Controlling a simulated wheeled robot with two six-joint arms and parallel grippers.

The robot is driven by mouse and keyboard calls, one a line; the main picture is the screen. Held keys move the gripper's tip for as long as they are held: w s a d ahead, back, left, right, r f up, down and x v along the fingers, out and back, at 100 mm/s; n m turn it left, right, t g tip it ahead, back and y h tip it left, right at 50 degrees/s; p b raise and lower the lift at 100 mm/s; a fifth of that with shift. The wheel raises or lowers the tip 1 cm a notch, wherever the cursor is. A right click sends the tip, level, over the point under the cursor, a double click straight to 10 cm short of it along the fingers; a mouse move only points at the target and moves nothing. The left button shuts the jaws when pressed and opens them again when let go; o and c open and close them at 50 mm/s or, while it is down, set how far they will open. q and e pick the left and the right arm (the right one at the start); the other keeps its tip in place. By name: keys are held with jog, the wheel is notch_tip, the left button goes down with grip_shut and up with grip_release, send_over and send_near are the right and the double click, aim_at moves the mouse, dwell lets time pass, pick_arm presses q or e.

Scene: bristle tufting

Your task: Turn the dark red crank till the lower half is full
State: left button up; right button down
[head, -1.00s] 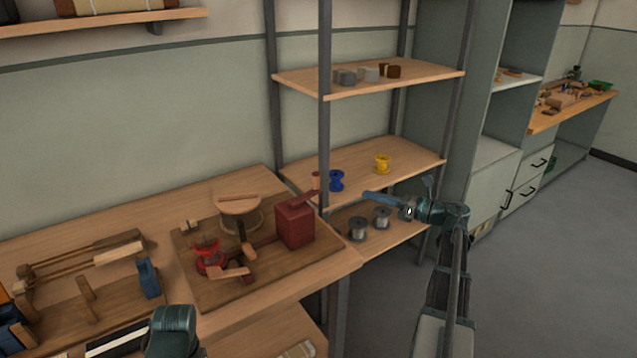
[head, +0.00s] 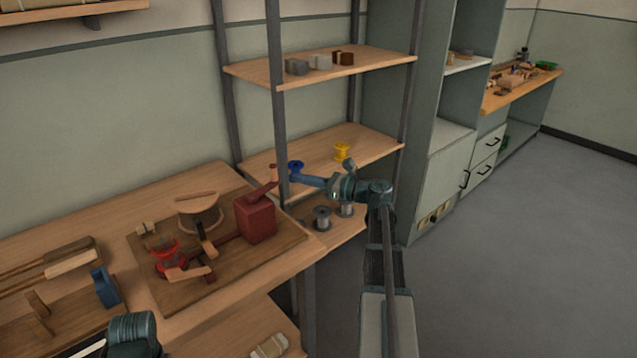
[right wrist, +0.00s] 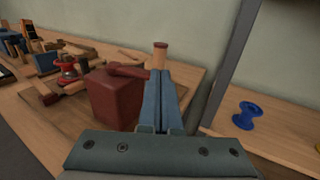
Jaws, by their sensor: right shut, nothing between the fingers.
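The dark red crank is a box (head: 255,218) with an arm (head: 262,190) and an upright wooden handle (head: 273,173) on top. It stands on a wooden board (head: 185,283) on the bench. In the right wrist view, the box (right wrist: 113,98) is left of my fingers and the handle (right wrist: 160,55) stands just past their tips. My right gripper (head: 290,177) is shut and empty, its blue fingers close to the handle; whether they touch it I cannot tell. My left gripper (head: 134,335) is partly in view at the bottom, its fingers not clear. I cannot make out the lower half's fill.
A round wooden piece (head: 198,208) and a red part (head: 168,258) share the board. A shelf post (head: 283,120) rises right behind the crank. The shelf holds a blue spool (head: 296,167), a yellow spool (head: 342,151) and grey spools (head: 322,218). The floor at right is clear.

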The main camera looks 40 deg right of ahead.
jog(key=shift+x, duration=2.45)
jog(key=shift+w, duration=0.1)
jog(key=shift+w+a+n+g+y, duration=0.25)
jog(key=shift+w+n+g+y, duration=0.25)
jog(key=shift+w, duration=0.55)
jog(key=shift+w+a+n+g+y, duration=0.2)
jog(key=shift+w+n+g+y, duration=0.2)
jog(key=shift+w+y, duration=0.45)
jog(key=shift+w+a+n+g+y, duration=0.25)
jog(key=shift+w+n+g+y, duration=0.2)
jog(key=shift+w, duration=0.75)
